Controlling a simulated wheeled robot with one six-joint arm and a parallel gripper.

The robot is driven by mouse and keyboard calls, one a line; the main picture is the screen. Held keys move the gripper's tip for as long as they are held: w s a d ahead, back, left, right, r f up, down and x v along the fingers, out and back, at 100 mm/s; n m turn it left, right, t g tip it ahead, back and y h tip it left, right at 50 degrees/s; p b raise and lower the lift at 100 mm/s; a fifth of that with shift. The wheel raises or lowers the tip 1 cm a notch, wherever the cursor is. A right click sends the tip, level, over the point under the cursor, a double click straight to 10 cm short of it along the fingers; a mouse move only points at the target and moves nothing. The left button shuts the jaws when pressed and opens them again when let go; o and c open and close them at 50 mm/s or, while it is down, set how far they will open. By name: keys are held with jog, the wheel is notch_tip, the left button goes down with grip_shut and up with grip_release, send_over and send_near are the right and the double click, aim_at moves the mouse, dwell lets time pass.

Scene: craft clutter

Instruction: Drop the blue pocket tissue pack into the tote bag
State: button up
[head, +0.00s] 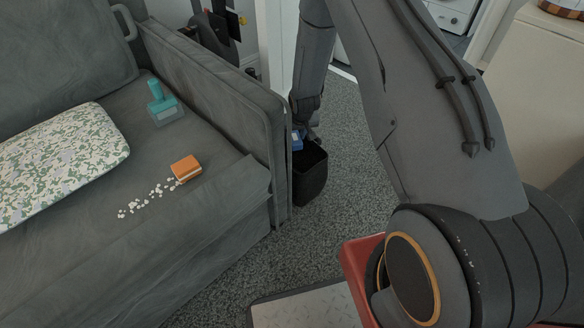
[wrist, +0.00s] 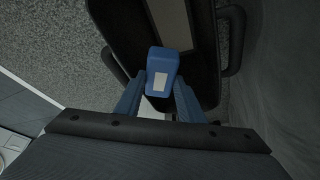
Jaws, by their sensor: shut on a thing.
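The blue pocket tissue pack (wrist: 162,66) with a white label is between the fingers of my gripper (wrist: 158,98) in the wrist view. My gripper is shut on it. In the head view only a bit of the blue pack (head: 297,143) shows, beside the sofa arm, and my gripper is mostly hidden by my arm. The black tote bag (head: 311,178) stands on the carpet against the sofa's end. In the wrist view the bag (wrist: 120,20) lies under the pack, with its handles at both sides. The pack appears over the bag's opening.
The grey sofa (head: 215,95) stands right beside the bag. On its seat are a patterned cushion (head: 62,148), a teal bottle-like object (head: 163,104), an orange box (head: 186,168) and several small white bits (head: 150,196). Carpet (head: 345,150) is free right of the bag.

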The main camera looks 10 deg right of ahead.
jog(key=o, duration=1.1)
jog(key=p+v, duration=0.2)
jog(key=v, duration=0.6)
